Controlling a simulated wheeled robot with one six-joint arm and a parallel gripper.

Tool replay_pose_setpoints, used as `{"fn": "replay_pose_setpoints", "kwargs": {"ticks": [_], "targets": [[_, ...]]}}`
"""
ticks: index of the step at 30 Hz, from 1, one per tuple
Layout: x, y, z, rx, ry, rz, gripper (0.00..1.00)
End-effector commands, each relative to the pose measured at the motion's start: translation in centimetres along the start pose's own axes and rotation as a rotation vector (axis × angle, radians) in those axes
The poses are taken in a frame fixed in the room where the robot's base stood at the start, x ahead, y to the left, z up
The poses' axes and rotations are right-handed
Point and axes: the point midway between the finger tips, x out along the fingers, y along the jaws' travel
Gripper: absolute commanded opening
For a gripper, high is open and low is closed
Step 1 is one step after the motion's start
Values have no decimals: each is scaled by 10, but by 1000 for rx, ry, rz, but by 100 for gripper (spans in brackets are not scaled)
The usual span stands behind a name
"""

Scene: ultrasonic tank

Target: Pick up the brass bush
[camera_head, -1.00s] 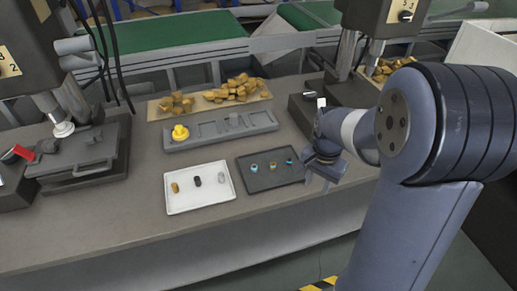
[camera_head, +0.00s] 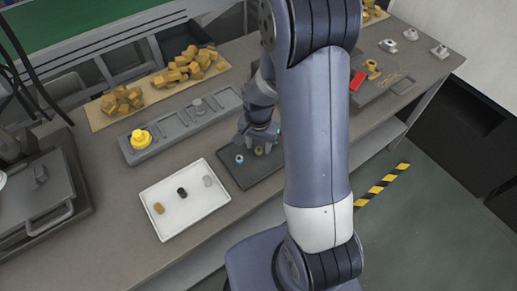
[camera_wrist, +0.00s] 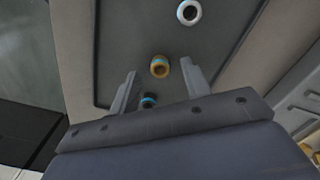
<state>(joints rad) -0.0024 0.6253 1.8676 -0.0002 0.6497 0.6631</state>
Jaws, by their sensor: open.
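A brass-coloured ring-shaped bush (camera_wrist: 160,66) stands on the dark tray (camera_head: 243,178), between a white ring with a blue inside (camera_wrist: 188,12) and a dark ring with a teal band (camera_wrist: 149,100). In the head view the brass bush (camera_head: 259,151) shows just below my gripper (camera_head: 260,141). In the wrist view my gripper (camera_wrist: 159,76) is open, its fingertips on either side of the brass bush with gaps. I cannot tell its height above the tray. The teal-banded ring is partly hidden by the gripper body.
A white tray (camera_head: 172,228) at left holds a brass-coloured cylinder (camera_head: 158,208), a black one (camera_head: 182,192) and a grey one (camera_head: 207,181). A grey fixture (camera_head: 175,133) with a yellow part (camera_head: 140,139) stands behind. Brass pieces (camera_head: 190,66) lie farther back.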

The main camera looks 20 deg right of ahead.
Motion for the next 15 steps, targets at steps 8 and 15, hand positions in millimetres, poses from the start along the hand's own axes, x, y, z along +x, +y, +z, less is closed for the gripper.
{"fn": "replay_pose_setpoints", "kwargs": {"ticks": [8,15], "targets": [[15,0,0,0,1,0,45],[15,0,-1,0,1,-1,39]]}}
